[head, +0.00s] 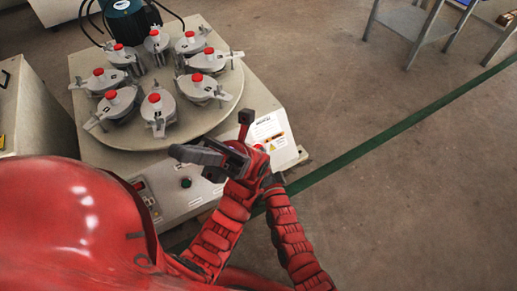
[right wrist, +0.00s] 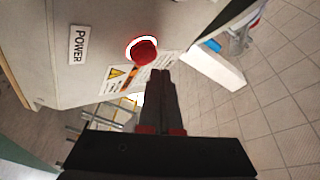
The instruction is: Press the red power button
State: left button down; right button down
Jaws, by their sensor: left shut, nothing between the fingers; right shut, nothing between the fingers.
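The red power button (right wrist: 144,50) sits in a white ring on the machine's pale panel in the right wrist view, beside a POWER label (right wrist: 77,45). In the head view a small red part of it (head: 259,147) shows beside the warning label, partly hidden by my arms. My right gripper (right wrist: 160,75) is shut and empty; its fingertips appear just below and right of the button. I cannot tell whether they touch it. My left gripper (head: 178,152) is shut and empty in front of the machine, pointing left. The two wrists overlap in the head view.
The machine's round table (head: 225,115) carries several metal clamps with red knobs. A dark green button (head: 185,182) is on the lower front panel. A grey cabinet (head: 35,115) stands at left. Open floor (head: 410,190) with a green line lies at right.

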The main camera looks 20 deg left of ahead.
jog(key=shift+w+a+f+b, duration=0.25)
jog(key=shift+f+b, duration=0.1)
jog(key=shift+b, duration=0.35)
